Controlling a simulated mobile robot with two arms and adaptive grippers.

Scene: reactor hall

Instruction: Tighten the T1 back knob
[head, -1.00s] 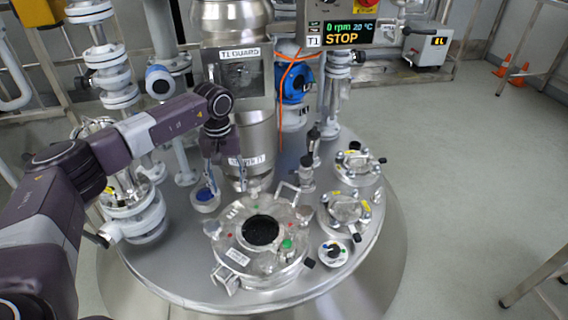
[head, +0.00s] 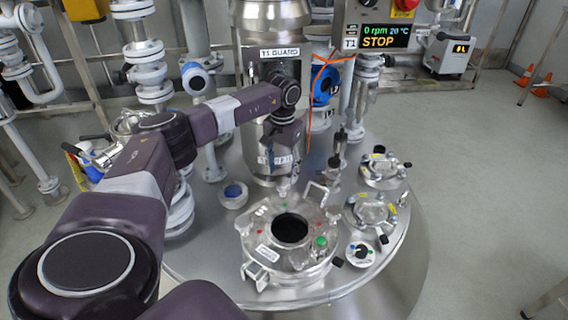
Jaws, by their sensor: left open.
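The round T1 manway cover (head: 258,232) sits on the steel vessel top, with a dark opening in its middle and small red and green marks around its rim. The back knob (head: 284,189) is a small pale metal piece at the cover's far edge, partly hidden by my gripper. My left gripper (head: 283,174) is open and points down, right over or around this knob; I cannot tell whether it touches. My right gripper is out of view.
A green-topped fitting (head: 321,242) stands at the cover's right front. A bent handle (head: 316,194) and a dark upright valve (head: 336,160) stand close on the right. The T1 guard column (head: 262,30) rises behind. A blue-capped port (head: 233,194) lies left.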

